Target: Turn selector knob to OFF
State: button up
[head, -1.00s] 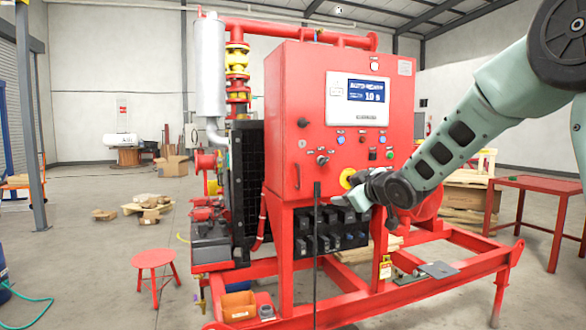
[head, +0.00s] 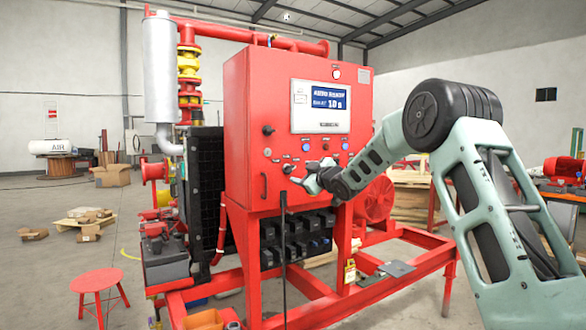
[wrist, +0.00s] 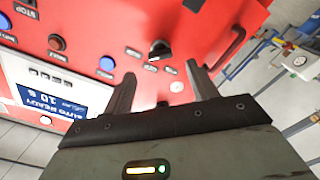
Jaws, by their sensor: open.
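The selector knob (wrist: 160,49) is a black knob on the red control panel (head: 262,100), with small white labels beside it. In the wrist view it lies ahead of my gripper (wrist: 163,82), roughly between the two fingertips and a little beyond them. My gripper is open and empty, its fingers pointing at the panel and apart from the knob as far as I can tell. In the head view my gripper (head: 298,177) is at the lower part of the panel, and it partly hides the knob area there.
A display (head: 330,106) reading AUTO READY sits above. Blue buttons (wrist: 107,63) and a red button (wrist: 56,43) are near the knob. A door handle (wrist: 231,46) stands out beside it. A red stool (head: 97,282) is at the left on open floor.

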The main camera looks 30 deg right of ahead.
aim_at(292, 170)
jog(key=w+p, duration=0.1)
jog(key=w, duration=0.5)
jog(key=shift+w+a, duration=0.1)
jog(key=shift+w, duration=0.15)
jog(key=c, duration=1)
